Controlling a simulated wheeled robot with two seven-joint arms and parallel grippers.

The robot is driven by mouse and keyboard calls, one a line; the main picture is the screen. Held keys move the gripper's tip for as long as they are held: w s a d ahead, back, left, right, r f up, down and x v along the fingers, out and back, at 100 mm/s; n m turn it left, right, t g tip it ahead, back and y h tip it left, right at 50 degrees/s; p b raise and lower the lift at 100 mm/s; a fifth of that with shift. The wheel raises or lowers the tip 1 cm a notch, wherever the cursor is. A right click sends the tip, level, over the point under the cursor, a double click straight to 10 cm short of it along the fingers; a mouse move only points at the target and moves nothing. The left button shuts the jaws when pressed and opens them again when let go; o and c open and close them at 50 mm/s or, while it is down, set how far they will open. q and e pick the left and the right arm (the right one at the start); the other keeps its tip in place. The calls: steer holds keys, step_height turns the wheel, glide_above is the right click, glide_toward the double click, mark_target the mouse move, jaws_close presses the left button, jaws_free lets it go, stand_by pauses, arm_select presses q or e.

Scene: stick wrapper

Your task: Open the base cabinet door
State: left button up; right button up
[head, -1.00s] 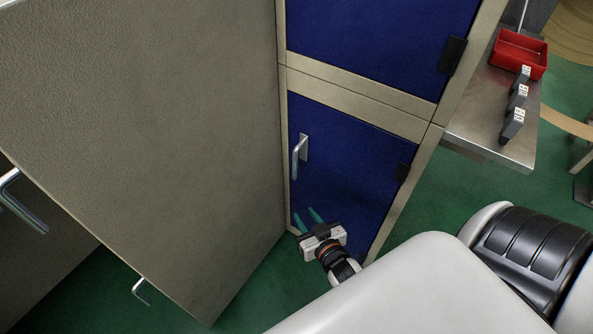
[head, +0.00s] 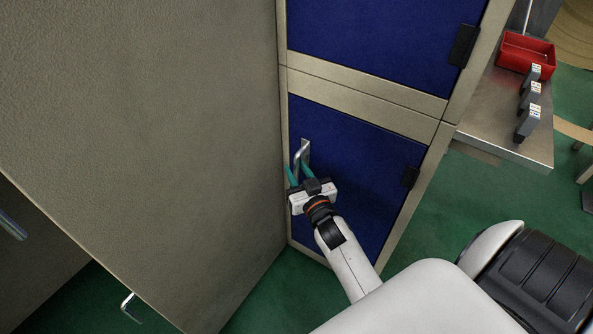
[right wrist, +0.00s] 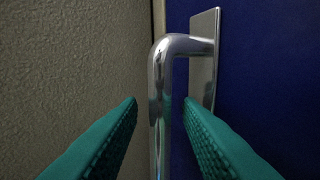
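The base cabinet door (head: 348,180) is a blue panel in a beige frame, below another blue door, and it looks shut. Its silver handle (head: 305,152) is at the door's upper left; in the right wrist view the vertical bar (right wrist: 161,110) and its mounting plate (right wrist: 205,60) show close up. My right gripper (head: 299,172) is open at the handle. In the right wrist view its teal fingers (right wrist: 160,103) stand on either side of the bar, with a gap on the left; the right finger is close to it. My left gripper is not in view.
A large beige panel (head: 150,130) stands close on the left of the door, with a silver handle (head: 130,307) at its lower edge. A metal bench (head: 510,135) with a red bin (head: 527,54) and several grey items is at the right. Green floor (head: 470,195) is open there.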

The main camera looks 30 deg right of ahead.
steer(key=shift+w+d, duration=0.1)
steer(key=shift+w, duration=0.45)
jaws_close()
